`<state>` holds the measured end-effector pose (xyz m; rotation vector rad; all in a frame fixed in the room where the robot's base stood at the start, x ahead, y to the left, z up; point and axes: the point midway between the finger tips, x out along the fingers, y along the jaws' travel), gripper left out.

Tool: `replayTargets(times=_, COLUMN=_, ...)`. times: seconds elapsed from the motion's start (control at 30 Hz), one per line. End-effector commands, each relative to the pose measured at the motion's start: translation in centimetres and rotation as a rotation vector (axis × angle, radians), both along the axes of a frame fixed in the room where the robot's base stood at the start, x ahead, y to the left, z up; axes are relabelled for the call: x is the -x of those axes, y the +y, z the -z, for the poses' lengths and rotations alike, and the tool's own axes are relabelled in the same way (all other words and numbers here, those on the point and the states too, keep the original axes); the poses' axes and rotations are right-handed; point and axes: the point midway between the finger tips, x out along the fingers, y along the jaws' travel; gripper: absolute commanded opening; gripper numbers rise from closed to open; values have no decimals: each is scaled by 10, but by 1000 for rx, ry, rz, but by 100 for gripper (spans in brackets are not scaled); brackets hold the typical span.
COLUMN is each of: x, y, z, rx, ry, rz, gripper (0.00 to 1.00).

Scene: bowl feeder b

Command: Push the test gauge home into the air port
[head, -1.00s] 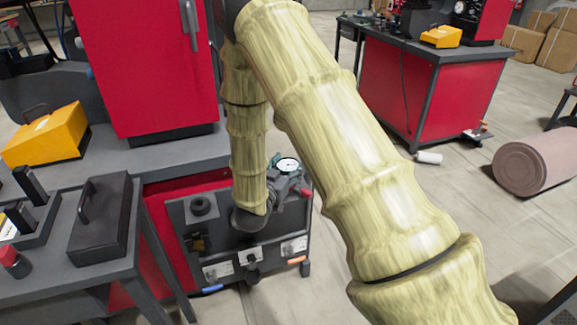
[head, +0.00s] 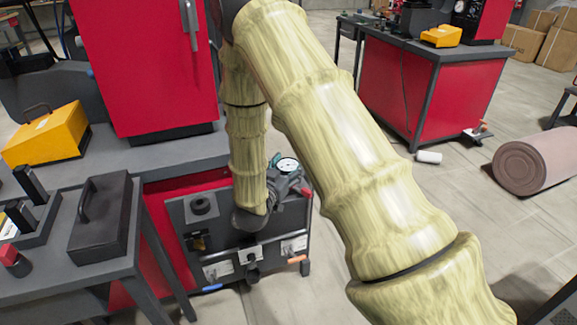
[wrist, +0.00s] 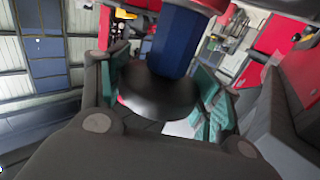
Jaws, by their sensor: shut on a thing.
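The test gauge, with a round white dial (head: 288,165), shows in the head view at the top of the dark panel unit. My gripper (head: 280,174) is around it, with a teal pad beside the dial. In the wrist view, my gripper (wrist: 160,98) has its teal pads on both sides of a dark rounded body (wrist: 155,95), which appears to be the gauge. A blue hexagonal piece (wrist: 178,42) extends from it towards a red part at the top edge. The air port cannot be made out clearly, so I cannot tell how deep the gauge sits.
The dark panel unit (head: 222,268) stands against the red cabinet, with knobs and white plates on its front. A grey bench (head: 108,248) with a black handled case (head: 101,215) is at left.

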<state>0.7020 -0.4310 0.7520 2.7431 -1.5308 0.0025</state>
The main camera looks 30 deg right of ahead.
Motion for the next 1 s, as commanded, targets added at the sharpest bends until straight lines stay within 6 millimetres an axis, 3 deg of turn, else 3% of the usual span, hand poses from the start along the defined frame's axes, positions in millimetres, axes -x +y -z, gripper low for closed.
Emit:
replayTargets(times=0.37, x=1, y=0, z=2, rx=-2, ry=3, rz=0, gripper=35)
replayTargets(times=0.4, x=1, y=0, z=2, rx=-2, ry=3, rz=0, gripper=70)
replayTargets(times=0.5, x=1, y=0, z=2, rx=-2, ry=3, rz=0, gripper=88)
replayTargets(times=1.0, x=4, y=7, z=1, rx=-1, ry=2, rz=-1, gripper=90)
